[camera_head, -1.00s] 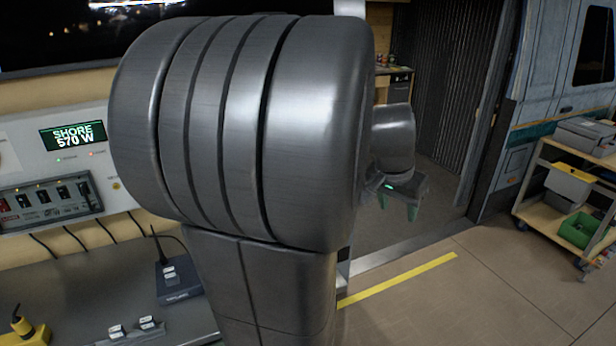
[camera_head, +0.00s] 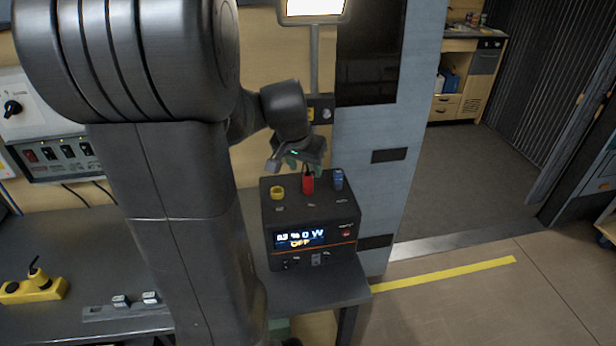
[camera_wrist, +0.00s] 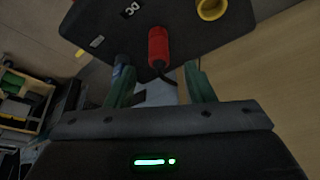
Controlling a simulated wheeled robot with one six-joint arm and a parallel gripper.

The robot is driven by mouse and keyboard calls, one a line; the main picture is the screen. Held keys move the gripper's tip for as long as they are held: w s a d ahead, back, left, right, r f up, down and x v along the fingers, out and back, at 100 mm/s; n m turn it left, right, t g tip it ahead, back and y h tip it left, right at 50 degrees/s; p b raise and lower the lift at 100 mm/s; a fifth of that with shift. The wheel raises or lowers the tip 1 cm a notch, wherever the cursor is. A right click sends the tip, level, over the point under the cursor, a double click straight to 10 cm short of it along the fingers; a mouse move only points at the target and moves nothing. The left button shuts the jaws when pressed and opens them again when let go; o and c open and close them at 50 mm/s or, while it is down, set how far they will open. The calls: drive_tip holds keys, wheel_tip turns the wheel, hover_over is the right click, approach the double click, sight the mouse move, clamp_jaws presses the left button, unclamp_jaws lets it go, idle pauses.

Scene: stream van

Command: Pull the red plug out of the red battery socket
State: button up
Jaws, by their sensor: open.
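The red plug (camera_head: 308,182) stands upright in the top of the dark battery box (camera_head: 309,213), between a yellow ring-shaped socket (camera_head: 277,192) and a blue plug or socket (camera_head: 338,180). The red socket under the plug is hidden. The box display reads "0 W" and "OFF". My gripper (camera_head: 305,163) is above and behind the red plug in the head view. In the wrist view my gripper (camera_wrist: 160,82) has its green fingers apart, with nothing between them. The red plug (camera_wrist: 158,48) lies just beyond the fingertips, with a dark cable running from it toward the fingers.
The box stands on a dark bench (camera_head: 318,289) near its right end. A grey-blue wall panel (camera_head: 372,150) rises close behind and to the right. A yellow power strip (camera_head: 34,287) lies at the left.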

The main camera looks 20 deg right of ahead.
sight(308, 175)
drive_tip(key=x, duration=0.6)
drive_tip(key=shift+d+f, duration=0.15)
drive_tip(key=shift+f, duration=0.05)
drive_tip(key=shift+c, duration=0.2)
drive_tip(key=shift+r, duration=0.1)
clamp_jaws()
